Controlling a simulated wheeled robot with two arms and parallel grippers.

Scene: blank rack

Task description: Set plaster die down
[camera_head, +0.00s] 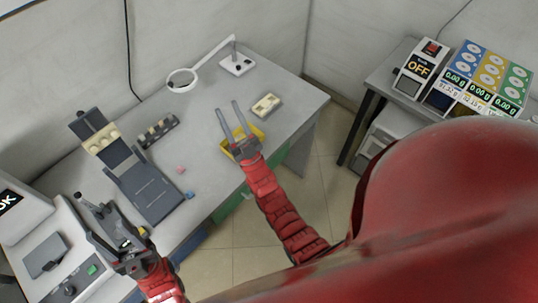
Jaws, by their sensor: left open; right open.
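No piece can be surely told as the plaster die. A small cream block (266,104) lies on the grey table right of my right gripper. A small pink piece (181,169) and a small blue piece (190,195) lie near the table's middle. My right gripper (230,110) is open over the table, with nothing seen between its fingers. A yellow tray (228,150) is partly hidden beneath it. My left gripper (92,215) is open at the lower left, beside the grey machine, and appears empty.
A dark rack strip (158,131) with light pieces stands at the back. A dark grey stand (150,188) with a cream-topped block is left of centre. A white ring lamp (183,80) is behind.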

